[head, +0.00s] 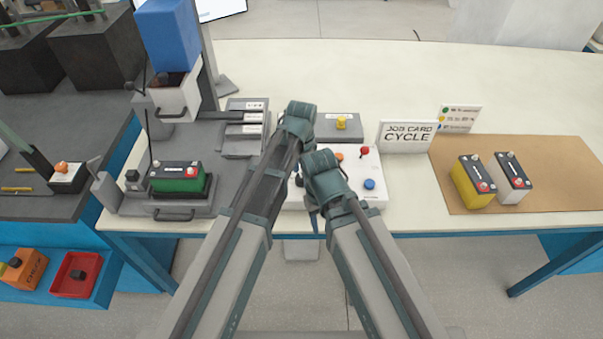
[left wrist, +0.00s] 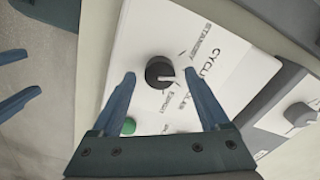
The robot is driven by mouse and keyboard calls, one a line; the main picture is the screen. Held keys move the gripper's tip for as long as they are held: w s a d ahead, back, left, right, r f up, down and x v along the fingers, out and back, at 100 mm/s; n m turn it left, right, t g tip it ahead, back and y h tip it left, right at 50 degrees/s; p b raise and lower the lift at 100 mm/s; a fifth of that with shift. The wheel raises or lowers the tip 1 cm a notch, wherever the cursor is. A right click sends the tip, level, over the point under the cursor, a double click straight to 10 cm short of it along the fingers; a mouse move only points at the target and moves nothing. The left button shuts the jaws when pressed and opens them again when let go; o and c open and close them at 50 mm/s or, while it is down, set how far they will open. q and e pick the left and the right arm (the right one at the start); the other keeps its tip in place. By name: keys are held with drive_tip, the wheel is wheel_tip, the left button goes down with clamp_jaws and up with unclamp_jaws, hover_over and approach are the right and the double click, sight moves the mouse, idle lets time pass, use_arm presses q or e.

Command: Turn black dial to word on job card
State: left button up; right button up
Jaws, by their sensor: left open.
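In the left wrist view the black dial (left wrist: 160,72) sits on a white panel (left wrist: 148,30). Its white pointer line points right in that view, between the words CYCLE and a partly hidden word; STANDBY and EXPORT also show. My left gripper (left wrist: 159,66) is open, its fingers on either side of the dial, with gaps between. The job card (head: 407,135) stands behind the panel in the head view and reads CYCLE. My right gripper (left wrist: 33,72) shows at the left edge of the left wrist view, fingers apart and empty. In the head view my arms hide much of the panel.
The panel also carries a red knob (head: 364,151), a blue button (head: 370,184) and a green button (left wrist: 128,127). A yellow battery (head: 470,182) and a white battery (head: 512,177) stand on a brown mat (head: 570,170). A green battery (head: 177,178) sits left. The table behind is clear.

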sight(301, 178)
use_arm(q)
wheel_tip(301, 178, up, 13)
drive_tip(key=p, duration=1.3)
drive_tip(key=shift+r, duration=0.2)
drive_tip(key=s+a+n, duration=0.6)
drive_tip(key=a, duration=0.3)
drive_tip(key=s+a+n, duration=0.6)
drive_tip(key=a+n, duration=0.1)
drive_tip(key=a, duration=0.1)
drive_tip(key=s+d+f+m+b, duration=0.1)
drive_tip(key=s+d+m, duration=0.1)
drive_tip(key=d, duration=0.3)
drive_tip(key=s+d+f+m+y+b, duration=0.1)
drive_tip(key=s+d+m+b, duration=0.1)
drive_tip(key=d, duration=0.4)
drive_tip(key=shift+s+f, duration=0.35)
drive_tip(key=shift+s, duration=0.05)
drive_tip(key=shift+c, duration=0.2)
